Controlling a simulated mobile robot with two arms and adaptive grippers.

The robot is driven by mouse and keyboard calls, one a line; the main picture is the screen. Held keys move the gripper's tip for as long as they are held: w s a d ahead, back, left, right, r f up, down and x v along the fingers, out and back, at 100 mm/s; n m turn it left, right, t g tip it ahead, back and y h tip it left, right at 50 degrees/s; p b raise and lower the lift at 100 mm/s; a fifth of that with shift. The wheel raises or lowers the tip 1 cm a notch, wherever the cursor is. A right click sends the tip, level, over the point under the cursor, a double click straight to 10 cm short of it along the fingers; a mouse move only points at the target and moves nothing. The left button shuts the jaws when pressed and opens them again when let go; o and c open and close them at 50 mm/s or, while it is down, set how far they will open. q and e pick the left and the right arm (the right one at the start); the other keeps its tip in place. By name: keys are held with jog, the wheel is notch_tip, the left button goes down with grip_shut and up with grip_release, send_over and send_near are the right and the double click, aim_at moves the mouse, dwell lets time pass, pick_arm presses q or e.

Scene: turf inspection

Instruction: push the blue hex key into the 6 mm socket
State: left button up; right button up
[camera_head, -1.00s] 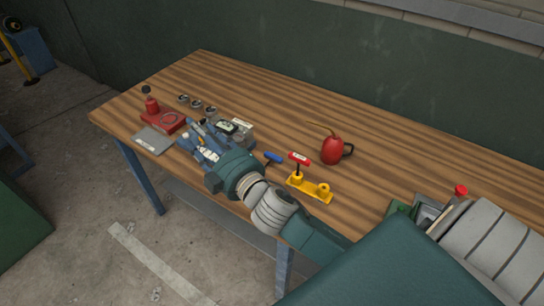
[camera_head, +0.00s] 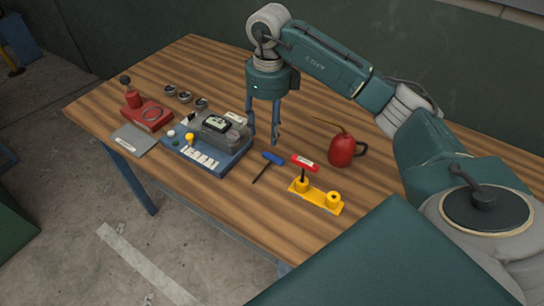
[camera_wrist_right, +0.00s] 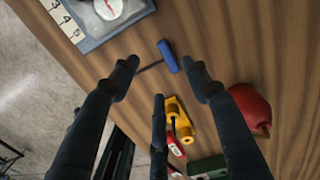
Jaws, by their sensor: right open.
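The blue hex key (camera_head: 272,157) lies on the wooden bench, its dark shaft pointing to the lower left. It also shows in the right wrist view (camera_wrist_right: 167,56), just beyond the fingertips. The yellow socket block (camera_head: 317,195) lies to its right. A red-handled hex key (camera_head: 304,162) stands upright in the block's left socket; the right socket (camera_head: 334,197) looks empty. I cannot read the socket sizes. My right gripper (camera_head: 264,132) points down, open and empty, above the bench behind the blue key. It also shows in the wrist view (camera_wrist_right: 162,75). My left gripper is out of view.
A blue tray (camera_head: 225,165) with a gauge case is left of the blue key. A red oil can (camera_head: 342,150) stands to the right. A red device (camera_head: 150,113), a grey plate (camera_head: 134,139) and several metal rings are farther left. The back of the bench is clear.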

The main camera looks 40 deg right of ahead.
jog(key=d, duration=0.1)
jog(key=p, duration=0.1)
send_over(269, 156)
jog(key=f, duration=0.4)
jog(key=shift+s+d+f, duration=0.15)
jog(key=shift+d+f, duration=0.05)
jog(key=shift+f, duration=0.2)
jog(key=shift+f+p, duration=0.45)
jog(key=shift+f, duration=0.15)
jog(key=f, duration=0.1)
jog(key=f+p, duration=0.1)
jog(key=f, duration=0.1)
jog(key=shift+a+f, duration=0.2)
jog(key=shift+f, duration=0.5)
jog(key=shift+c, duration=0.2)
grip_shut()
